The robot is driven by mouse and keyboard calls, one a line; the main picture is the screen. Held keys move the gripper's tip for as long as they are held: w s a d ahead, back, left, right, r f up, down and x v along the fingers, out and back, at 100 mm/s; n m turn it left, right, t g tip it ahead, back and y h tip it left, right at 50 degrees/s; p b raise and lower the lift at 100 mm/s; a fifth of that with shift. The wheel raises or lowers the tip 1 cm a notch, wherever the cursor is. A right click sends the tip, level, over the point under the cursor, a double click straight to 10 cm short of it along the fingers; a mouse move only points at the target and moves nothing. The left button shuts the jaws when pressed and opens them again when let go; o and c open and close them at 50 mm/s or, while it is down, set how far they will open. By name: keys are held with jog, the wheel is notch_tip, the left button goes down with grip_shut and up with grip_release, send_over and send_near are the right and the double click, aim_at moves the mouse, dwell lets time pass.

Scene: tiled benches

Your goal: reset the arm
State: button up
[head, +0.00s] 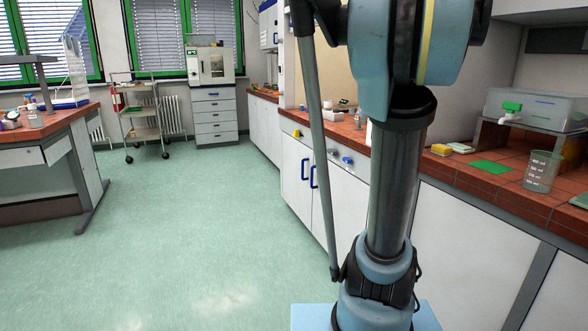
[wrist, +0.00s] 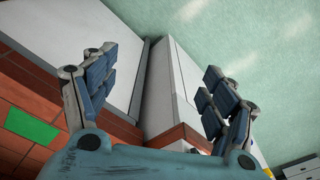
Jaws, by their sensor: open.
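My arm stands in the right half of the head view, in front of the tiled bench. My gripper does not show in the head view. In the wrist view my gripper (wrist: 155,90) is open, with its two padded fingers wide apart and nothing between them. Beyond the fingers are white cabinet fronts, a red-tiled bench edge and the green floor. A green mat (wrist: 32,125) lies on the tiles left of the left finger.
The tiled bench (head: 455,176) runs along the right, with a beaker (head: 541,171), a green mat (head: 491,167) and a clear tank (head: 530,106) on it. Another bench (head: 45,124) stands at the left. A trolley (head: 143,132) stands at the back. The floor (head: 180,230) between is clear.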

jog(key=s+a+f+n, duration=0.2)
jog(key=s+a+f, duration=0.2)
jog(key=f, duration=0.3)
jog(key=s+a+f+n, duration=0.2)
jog(key=s+a+f, duration=0.3)
jog(key=s+f, duration=0.2)
jog(key=s+a+f+n+t, duration=0.1)
jog(key=s+a+f+n, duration=0.2)
jog(key=s+a+f, duration=0.2)
notch_tip(320, 180, down, 4)
jog(key=shift+s+a+r, duration=0.15)
jog(key=shift+a, duration=0.1)
